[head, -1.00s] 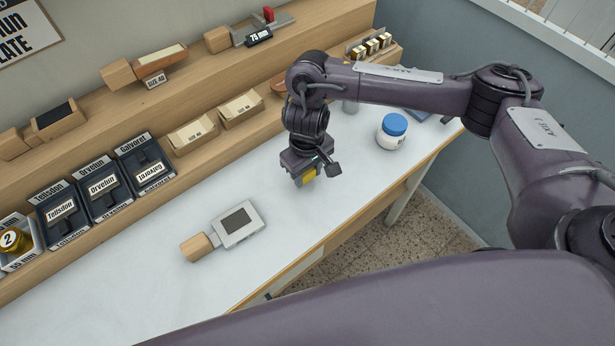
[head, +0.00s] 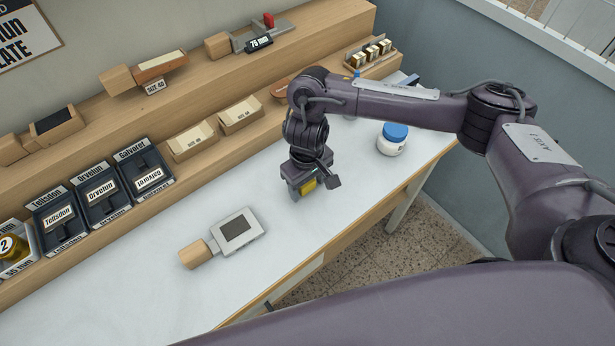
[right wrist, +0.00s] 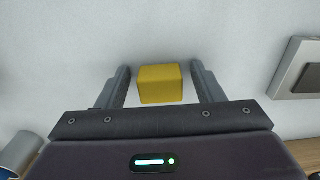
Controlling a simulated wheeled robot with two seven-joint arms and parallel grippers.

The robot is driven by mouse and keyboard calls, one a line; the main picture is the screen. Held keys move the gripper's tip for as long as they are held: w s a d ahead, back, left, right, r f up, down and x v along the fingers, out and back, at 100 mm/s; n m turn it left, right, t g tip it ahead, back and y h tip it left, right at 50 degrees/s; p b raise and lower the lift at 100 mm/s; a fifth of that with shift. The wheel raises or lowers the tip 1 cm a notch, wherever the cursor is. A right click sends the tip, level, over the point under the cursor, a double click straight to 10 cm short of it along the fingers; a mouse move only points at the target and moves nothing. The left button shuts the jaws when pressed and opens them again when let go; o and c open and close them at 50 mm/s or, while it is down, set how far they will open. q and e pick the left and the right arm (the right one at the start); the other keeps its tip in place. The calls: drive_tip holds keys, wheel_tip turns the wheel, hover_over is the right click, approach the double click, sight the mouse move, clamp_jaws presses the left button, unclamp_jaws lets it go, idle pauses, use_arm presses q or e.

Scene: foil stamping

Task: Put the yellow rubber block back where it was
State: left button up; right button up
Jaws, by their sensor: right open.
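The yellow rubber block (right wrist: 160,84) sits between the two fingers of my right gripper (right wrist: 162,88) in the right wrist view, with a gap on each side. The right gripper is open around the block. Whether the block's underside touches the bench is hidden. My left gripper is not in view.
A wooden-handled tool with a dark plate (head: 237,228) lies left of the gripper. A blue-lidded white jar (head: 392,139) stands to the right. Labelled black trays (head: 103,195) and wooden shelves (head: 215,80) line the back. Bench between is clear.

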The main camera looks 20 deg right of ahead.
wheel_tip(320, 180, up, 12)
drive_tip(key=p, duration=0.2)
drive_tip(key=shift+r+p, duration=0.15)
drive_tip(key=shift+p, duration=0.15)
drive_tip(key=shift+w, duration=0.1)
